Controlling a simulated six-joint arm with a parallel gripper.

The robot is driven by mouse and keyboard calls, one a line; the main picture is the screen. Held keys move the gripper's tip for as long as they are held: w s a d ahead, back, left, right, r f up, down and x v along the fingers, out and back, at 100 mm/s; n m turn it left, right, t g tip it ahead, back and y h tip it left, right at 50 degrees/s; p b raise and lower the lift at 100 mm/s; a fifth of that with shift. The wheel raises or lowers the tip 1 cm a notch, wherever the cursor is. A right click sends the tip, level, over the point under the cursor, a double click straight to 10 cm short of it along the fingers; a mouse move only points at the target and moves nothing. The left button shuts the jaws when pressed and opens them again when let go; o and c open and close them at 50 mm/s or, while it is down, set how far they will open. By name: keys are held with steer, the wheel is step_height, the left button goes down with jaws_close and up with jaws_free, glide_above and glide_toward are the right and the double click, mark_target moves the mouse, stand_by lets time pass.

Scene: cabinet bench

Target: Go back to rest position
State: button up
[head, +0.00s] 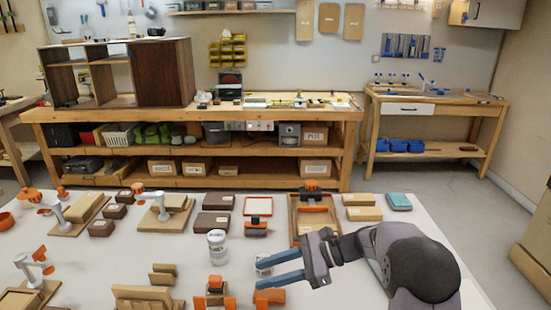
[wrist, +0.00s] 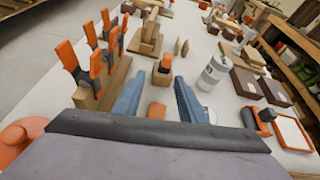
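My gripper (head: 259,271) is over the front middle of the white table, with its two blue-grey fingers pointing left. In the wrist view my gripper (wrist: 160,82) has its fingers apart, with nothing seen held between them. An orange block (wrist: 157,110) shows in the gap on the table below, and a wooden block with an orange top (wrist: 163,70) shows beyond the tips. A white jar (head: 217,246) stands to the left of the fingers. A second pale jar (head: 263,262) is partly hidden by the far finger.
Orange-tipped tools stand in a wooden rack (wrist: 90,88). Dark brown boxes (head: 212,224), a red-framed white tray (head: 258,206) and a wooden tray (head: 295,222) lie behind my gripper. Pale boxes (head: 362,206) and a teal box (head: 399,202) lie at the back right. The table's right front is fairly clear.

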steer(key=s+d+r+n+h+p, duration=0.1)
steer(key=s+d+n+h+p, duration=0.5)
steer(key=s, duration=0.5)
steer(key=s+d+r+n+h+p, duration=0.2)
steer(key=s+d+n+h+p, duration=0.4)
steer(key=s+d+n, duration=0.4)
steer(key=shift+s+d+n+h, duration=0.4)
steer(key=shift+s+d+h, duration=0.25)
steer(key=shift+s, duration=0.65)
